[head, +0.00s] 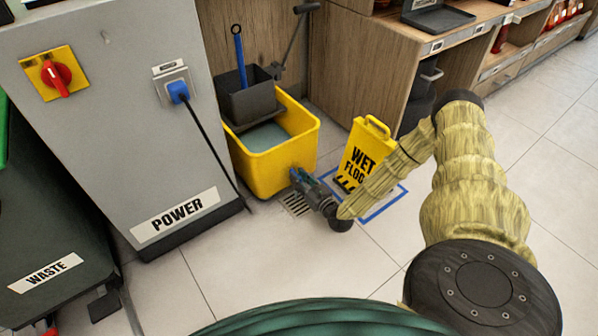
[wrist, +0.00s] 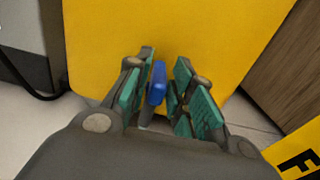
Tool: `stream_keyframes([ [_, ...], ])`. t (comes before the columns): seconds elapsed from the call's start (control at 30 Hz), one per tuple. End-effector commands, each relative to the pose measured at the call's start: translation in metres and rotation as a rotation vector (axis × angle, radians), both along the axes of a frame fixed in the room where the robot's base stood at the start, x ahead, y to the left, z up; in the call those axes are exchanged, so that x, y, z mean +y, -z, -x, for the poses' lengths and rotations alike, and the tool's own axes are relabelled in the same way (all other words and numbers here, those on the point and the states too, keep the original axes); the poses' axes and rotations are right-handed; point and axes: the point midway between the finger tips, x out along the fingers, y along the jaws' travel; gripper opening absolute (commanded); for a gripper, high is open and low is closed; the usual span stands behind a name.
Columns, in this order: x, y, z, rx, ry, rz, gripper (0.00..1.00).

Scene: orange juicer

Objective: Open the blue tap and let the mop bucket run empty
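The yellow mop bucket (head: 283,162) stands on the floor beside the grey power cabinet, with grey-green water (head: 262,137) visible inside. In the wrist view its yellow wall (wrist: 215,35) fills the background. The blue tap (wrist: 157,83) shows as a blue handle low on that wall. My gripper (wrist: 163,88) is at the tap, its teal-padded fingers on either side of the handle with a small gap, apparently not clamped. In the head view my gripper (head: 300,178) is at the bucket's lower front and hides most of the tap.
A floor drain (head: 295,204) lies below my gripper. A yellow wet-floor sign (head: 365,150) stands right of the bucket within blue floor tape (head: 385,207). The power cabinet (head: 125,130) has a cable running down. A wooden counter (head: 370,75) stands behind.

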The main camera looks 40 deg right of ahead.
Motion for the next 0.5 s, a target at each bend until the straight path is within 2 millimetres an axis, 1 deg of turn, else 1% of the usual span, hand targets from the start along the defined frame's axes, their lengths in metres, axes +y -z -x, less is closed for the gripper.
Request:
stream_keyframes([
  [0.17,-0.001,0.001,0.025,0.003,0.001,0.0,0.23],
  [0.5,-0.001,0.001,0.086,0.003,0.001,-0.002,0.23],
])
